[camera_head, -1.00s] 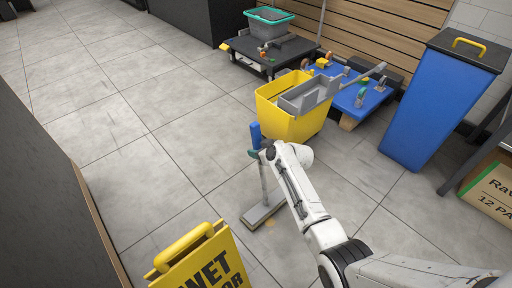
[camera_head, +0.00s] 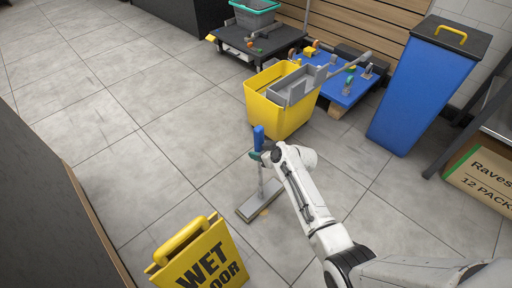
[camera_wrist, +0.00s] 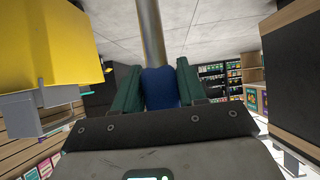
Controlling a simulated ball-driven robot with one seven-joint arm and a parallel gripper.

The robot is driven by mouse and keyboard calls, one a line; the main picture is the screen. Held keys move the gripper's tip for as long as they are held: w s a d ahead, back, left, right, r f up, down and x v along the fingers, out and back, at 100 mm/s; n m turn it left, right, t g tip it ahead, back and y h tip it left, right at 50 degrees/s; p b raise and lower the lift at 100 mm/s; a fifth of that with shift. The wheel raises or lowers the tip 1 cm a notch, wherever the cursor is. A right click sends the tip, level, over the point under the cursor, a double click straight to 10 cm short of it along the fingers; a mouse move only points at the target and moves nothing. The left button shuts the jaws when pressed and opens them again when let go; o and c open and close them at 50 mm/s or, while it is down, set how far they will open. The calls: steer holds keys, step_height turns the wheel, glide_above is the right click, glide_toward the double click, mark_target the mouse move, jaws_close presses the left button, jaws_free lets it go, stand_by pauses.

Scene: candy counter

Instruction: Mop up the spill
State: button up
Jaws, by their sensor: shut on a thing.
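My gripper (camera_wrist: 158,90) is shut on the blue grip (camera_wrist: 160,88) of the mop, its green fingers on either side. In the head view the mop (camera_head: 262,180) stands nearly upright, with its flat grey head (camera_head: 247,209) on or just above the tiled floor; contact is unclear. A small tan patch (camera_head: 265,212), perhaps the spill, shows beside the head, and my arm may hide part of it. A yellow mop bucket (camera_head: 270,112) with a grey wringer (camera_head: 298,83) stands beyond the mop; it also shows in the wrist view (camera_wrist: 55,45).
A yellow wet floor sign (camera_head: 205,262) stands at the near left. Behind the bucket are a blue platform (camera_head: 345,92) and a black cart (camera_head: 250,45). A blue bin (camera_head: 415,90) and a cardboard box (camera_head: 485,180) are right. Open floor lies left of the bucket.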

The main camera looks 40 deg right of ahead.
steer(key=shift+s+d+r+p, duration=0.1)
steer(key=shift+s+p, duration=0.1)
steer(key=shift+s, duration=0.6)
steer(key=shift+s+d+r+p, duration=0.1)
steer(key=shift+s+p, duration=0.1)
steer(key=shift+s, duration=0.55)
steer(key=s, duration=0.5)
steer(key=s+p, duration=0.1)
steer(key=s, duration=0.1)
steer(key=shift+s+f, duration=0.25)
steer(key=shift+s, duration=0.15)
steer(key=shift+r, duration=0.1)
step_height(320, 180, up, 5)
steer(key=p, duration=0.4)
steer(key=shift+d, duration=0.1)
